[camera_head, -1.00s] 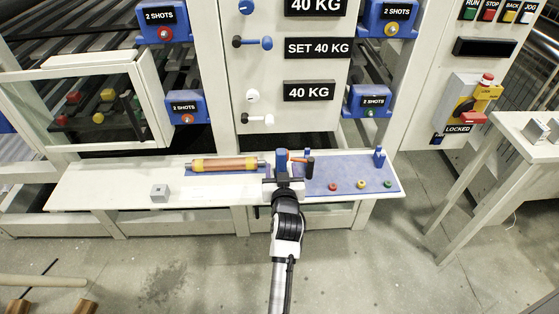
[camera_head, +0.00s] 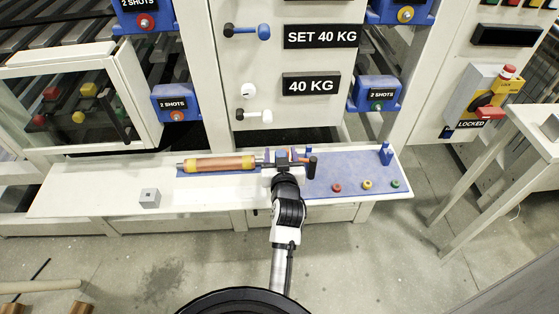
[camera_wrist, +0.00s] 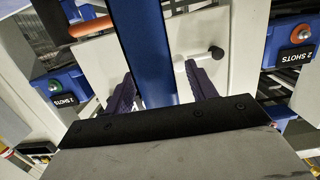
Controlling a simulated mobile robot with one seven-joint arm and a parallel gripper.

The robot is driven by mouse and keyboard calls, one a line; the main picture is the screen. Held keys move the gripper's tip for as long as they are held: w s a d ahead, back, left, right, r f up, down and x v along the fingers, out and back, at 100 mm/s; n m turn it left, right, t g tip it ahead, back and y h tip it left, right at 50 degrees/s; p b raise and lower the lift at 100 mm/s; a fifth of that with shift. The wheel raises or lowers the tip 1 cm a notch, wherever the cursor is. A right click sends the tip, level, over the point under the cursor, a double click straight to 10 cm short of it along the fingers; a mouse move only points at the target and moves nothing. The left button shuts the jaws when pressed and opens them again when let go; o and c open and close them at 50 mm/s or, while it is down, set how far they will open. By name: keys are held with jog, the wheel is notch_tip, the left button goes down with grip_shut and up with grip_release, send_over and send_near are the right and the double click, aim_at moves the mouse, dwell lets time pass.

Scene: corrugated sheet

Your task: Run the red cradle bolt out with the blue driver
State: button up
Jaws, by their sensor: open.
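My gripper (camera_head: 283,165) is at the middle of the bench, by the left edge of the blue mat. In the wrist view its two dark fingers (camera_wrist: 162,85) stand apart. A tall blue bar (camera_wrist: 145,50) shows between them; I cannot tell whether it is the blue driver or whether the fingers touch it. A small upright blue piece (camera_head: 386,153) stands at the mat's back right corner. A red knob (camera_head: 336,187) lies on the mat, and a red round centre (camera_head: 145,22) shows on the upper left blue housing. Which red part is the cradle bolt is unclear.
A copper roller with yellow ends (camera_head: 220,164) lies left of my gripper. A black-headed tool (camera_head: 312,166) is close on its right. Yellow (camera_head: 367,184) and green (camera_head: 395,183) knobs sit on the blue mat (camera_head: 350,170). A grey block (camera_head: 150,198) stands at left.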

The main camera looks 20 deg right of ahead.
jog(key=shift+w+d+f, duration=0.1)
jog(key=shift+w+f, duration=0.05)
jog(key=shift+w, duration=0.2)
jog(key=shift+s+r, duration=0.2)
jog(key=shift+c, duration=0.5)
grip_shut()
jog(key=shift+r, duration=0.1)
notch_tip(320, 180, up, 20)
jog(key=b, duration=0.1)
